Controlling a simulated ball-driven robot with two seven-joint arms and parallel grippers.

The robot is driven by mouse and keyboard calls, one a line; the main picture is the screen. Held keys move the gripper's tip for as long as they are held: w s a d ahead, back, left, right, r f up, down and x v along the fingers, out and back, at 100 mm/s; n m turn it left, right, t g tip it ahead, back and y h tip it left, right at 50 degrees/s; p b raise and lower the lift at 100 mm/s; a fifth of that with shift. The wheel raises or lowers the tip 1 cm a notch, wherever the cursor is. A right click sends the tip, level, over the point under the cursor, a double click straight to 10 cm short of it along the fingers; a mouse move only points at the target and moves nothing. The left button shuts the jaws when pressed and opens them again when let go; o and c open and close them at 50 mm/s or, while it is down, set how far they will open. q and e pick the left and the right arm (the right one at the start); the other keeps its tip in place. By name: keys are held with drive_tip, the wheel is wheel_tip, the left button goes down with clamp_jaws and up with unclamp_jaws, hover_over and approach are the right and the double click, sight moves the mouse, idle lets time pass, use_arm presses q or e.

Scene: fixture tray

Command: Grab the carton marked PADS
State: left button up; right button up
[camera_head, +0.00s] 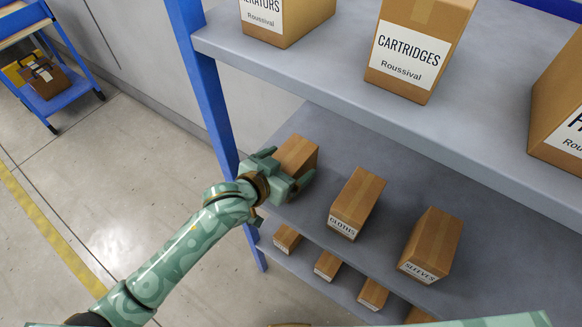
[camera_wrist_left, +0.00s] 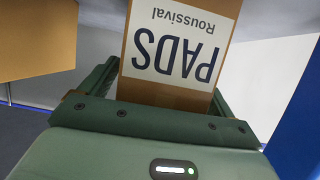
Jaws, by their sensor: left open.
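The carton marked PADS (camera_head: 298,153) is a brown box on the middle shelf, near the blue post at the left end. In the left wrist view the PADS carton (camera_wrist_left: 170,95) fills the middle, its white label reading upside down. My left gripper (camera_head: 286,170) is open at the carton's front, with a finger on either side of it. The left wrist view shows the gripper (camera_wrist_left: 165,92) with the carton's near end between the fingers; I cannot tell whether they touch it. The gripper hides the label in the head view. My right gripper is not in view.
On the same shelf stand the CLOTHS carton (camera_head: 357,200) and the SLEEVES carton (camera_head: 432,244). The CARTRIDGES carton (camera_head: 418,45) and others stand on the shelf above. Small cartons (camera_head: 327,265) line the lower shelf. A blue post (camera_head: 212,95) rises close beside my left gripper.

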use_arm(q)
drive_tip(key=c, duration=1.3)
drive_tip(key=shift+o, duration=0.2)
